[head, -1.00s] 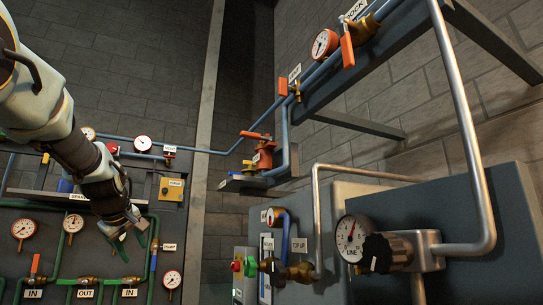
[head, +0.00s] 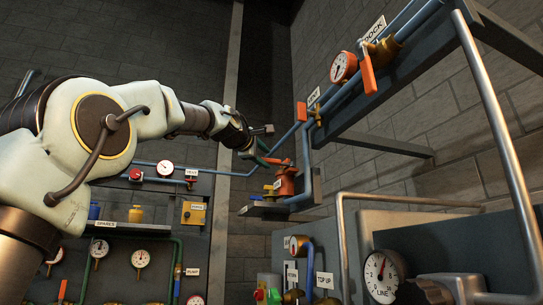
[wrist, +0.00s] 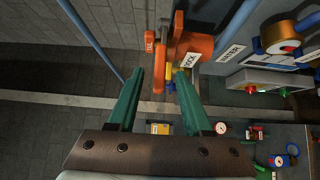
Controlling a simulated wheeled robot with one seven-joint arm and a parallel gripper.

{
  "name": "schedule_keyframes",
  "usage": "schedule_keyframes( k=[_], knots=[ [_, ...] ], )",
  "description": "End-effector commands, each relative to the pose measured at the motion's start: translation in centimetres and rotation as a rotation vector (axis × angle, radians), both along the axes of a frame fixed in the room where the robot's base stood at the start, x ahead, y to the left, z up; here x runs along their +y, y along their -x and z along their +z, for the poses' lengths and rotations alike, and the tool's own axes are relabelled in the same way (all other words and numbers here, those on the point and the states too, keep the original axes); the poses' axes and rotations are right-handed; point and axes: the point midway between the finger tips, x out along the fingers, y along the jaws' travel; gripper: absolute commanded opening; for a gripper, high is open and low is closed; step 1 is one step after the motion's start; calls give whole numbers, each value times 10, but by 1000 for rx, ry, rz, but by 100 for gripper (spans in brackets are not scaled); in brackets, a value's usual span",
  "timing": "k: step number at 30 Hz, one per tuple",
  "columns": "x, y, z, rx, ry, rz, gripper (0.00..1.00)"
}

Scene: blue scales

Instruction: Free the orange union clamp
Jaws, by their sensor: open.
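The orange union clamp (head: 287,182) sits at the end of the blue pipe, above a small grey shelf bracket, in the middle of the head view. An orange lever (head: 278,162) lies across its top. In the wrist view the orange clamp body (wrist: 197,46) is ahead, with a long upright orange bar (wrist: 158,70) and a small yellow piece beside it. My gripper (wrist: 160,72) is open, its two green fingers spread and apparently empty. In the head view my gripper (head: 262,151) is just above and left of the clamp; whether it touches is unclear.
A blue pipe (head: 308,150) rises behind the clamp to an overhead rail with a gauge (head: 343,67) and orange handle (head: 368,76). A silver pipe (head: 344,235) and gauge panel stand at right. A spares shelf (head: 130,228) is at left.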

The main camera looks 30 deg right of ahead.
Motion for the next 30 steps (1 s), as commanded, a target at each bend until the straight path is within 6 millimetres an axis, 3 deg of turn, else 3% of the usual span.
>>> schedule_keyframes(
  k=[3, 9, 20, 30],
  knots=[
    [-18, -13, 4, 3, -2, -2, 50],
    [-34, -27, 2, 0, -1, 0, 50],
    [-38, -30, -1, -1, -1, 1, 50],
    [-38, -30, 0, -2, -1, 1, 14]
  ],
)
